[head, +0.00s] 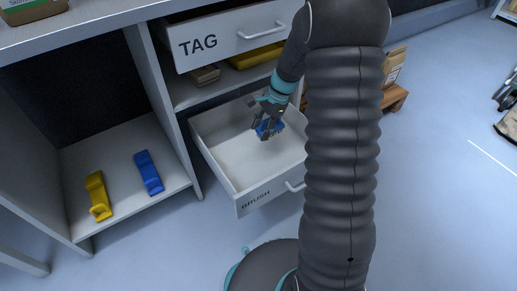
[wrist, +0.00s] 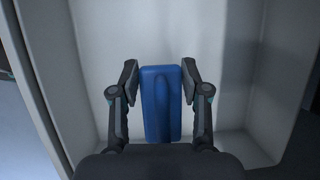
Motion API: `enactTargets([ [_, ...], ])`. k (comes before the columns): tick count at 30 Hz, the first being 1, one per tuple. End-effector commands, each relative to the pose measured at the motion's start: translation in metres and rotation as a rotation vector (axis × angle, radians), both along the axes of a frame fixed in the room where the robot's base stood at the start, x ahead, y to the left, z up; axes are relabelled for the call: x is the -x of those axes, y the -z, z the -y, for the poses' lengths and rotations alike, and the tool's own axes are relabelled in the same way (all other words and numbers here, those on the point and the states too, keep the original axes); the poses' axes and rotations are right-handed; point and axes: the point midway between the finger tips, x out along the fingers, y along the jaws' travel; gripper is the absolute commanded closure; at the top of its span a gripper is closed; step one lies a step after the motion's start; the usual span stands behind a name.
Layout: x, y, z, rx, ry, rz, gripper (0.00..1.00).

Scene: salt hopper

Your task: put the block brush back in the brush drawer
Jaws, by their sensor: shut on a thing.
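The block brush (head: 268,129) is blue, and my gripper (head: 269,112) is shut on it. In the wrist view the blue brush (wrist: 161,105) is a long block with a raised middle, standing lengthwise between the two fingers of my gripper (wrist: 160,80). The brush drawer (head: 225,178), white and marked BRUSH, is pulled out. My gripper and the brush are over or inside its back part. I cannot tell whether the brush touches the drawer floor. The white drawer walls and floor (wrist: 235,75) surround the brush in the wrist view. My arm hides the drawer's right side.
A drawer marked TAG (head: 225,42) juts out above. A yellow item (head: 257,56) and a small brown block (head: 205,75) lie on the shelf below it. Another blue piece (head: 149,172) and a yellow piece (head: 98,195) lie in the left compartment. Cartons stand on a pallet (head: 393,97) at right.

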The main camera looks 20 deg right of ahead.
Motion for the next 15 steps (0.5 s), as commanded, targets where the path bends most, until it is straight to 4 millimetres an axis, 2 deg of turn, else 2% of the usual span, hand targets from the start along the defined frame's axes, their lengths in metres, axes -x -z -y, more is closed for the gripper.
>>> enactTargets([
  [6,0.001,0.040,-0.001,-0.001,-0.002,-0.004,0.92],
  [15,0.001,0.069,-0.002,0.000,-0.003,-0.003,0.92],
])
